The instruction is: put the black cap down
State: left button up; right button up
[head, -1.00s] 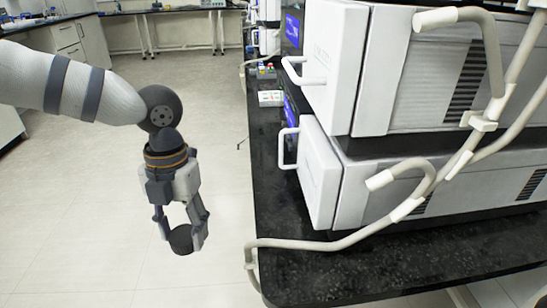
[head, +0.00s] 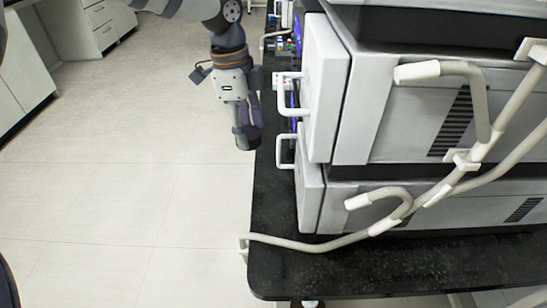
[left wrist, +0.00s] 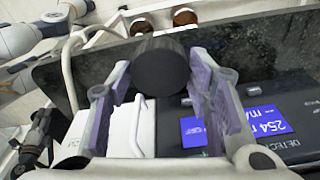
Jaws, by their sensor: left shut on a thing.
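The black cap (left wrist: 162,70) is a short dark cylinder, held between the two fingers of my left gripper (left wrist: 160,85) in the left wrist view. In the head view my left gripper (head: 246,128) points down at the left edge of the black bench, in front of the stacked instruments. The cap (head: 247,141) shows there as a dark shape at the fingertips, partly hidden by them. I cannot tell whether it is over the bench top or just beside it. My right gripper is not clearly seen.
The black bench (head: 275,212) carries stacked white-grey instruments (head: 320,90) with white handles (head: 285,150) facing left. Pale tubing (head: 330,243) runs along their near side. In the left wrist view, blue displays (left wrist: 262,120) and brown round tops (left wrist: 185,17) show. Open floor lies left.

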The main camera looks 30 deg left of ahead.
pick_arm(q)
send_over(272, 171)
jog(key=f, duration=0.5)
jog(key=shift+s+a+f+b, duration=0.2)
jog(key=shift+a+f+b, duration=0.05)
jog(key=shift+a+b, duration=0.15)
jog(key=f, duration=0.3)
jog(key=shift+w+d+f, duration=0.1)
jog(key=shift+d+f, duration=0.1)
jog(key=shift+f, duration=0.05)
jog(key=shift+r, duration=0.1)
pick_arm(e)
jog(key=shift+s+f+g, duration=0.3)
jog(key=shift+s+f, duration=0.5)
pick_arm(q)
jog(key=o, duration=0.4)
jog(key=shift+f, duration=0.2)
jog(key=shift+c, duration=0.2)
jog(key=o, duration=0.4)
